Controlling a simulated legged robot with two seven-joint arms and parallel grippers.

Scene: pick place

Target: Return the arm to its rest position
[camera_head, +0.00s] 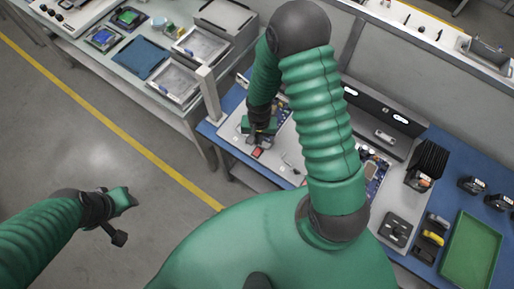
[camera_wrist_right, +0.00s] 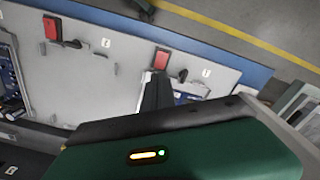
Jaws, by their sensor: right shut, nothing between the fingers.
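My right arm reaches forward in a bend in the head view, its green sleeve covering the middle of the bench. My right gripper (camera_head: 262,138) is over the left part of the light board on the blue bench, shut with nothing held. In the right wrist view its dark fingers (camera_wrist_right: 156,92) point at the board, near a red block (camera_wrist_right: 161,59). Whether they touch the board cannot be told. A second red block (camera_wrist_right: 51,28) sits further left there. My left gripper (camera_head: 122,215) hangs over the floor at the left, away from the bench; its fingers are too small to read.
The blue bench (camera_head: 440,150) holds a green tray (camera_head: 474,250), a black rack (camera_head: 427,160) and a dark box (camera_head: 396,229) at the right. A grey partition (camera_head: 400,75) stands behind. Another bench with trays (camera_head: 202,48) is at the upper left. Floor at the left is clear.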

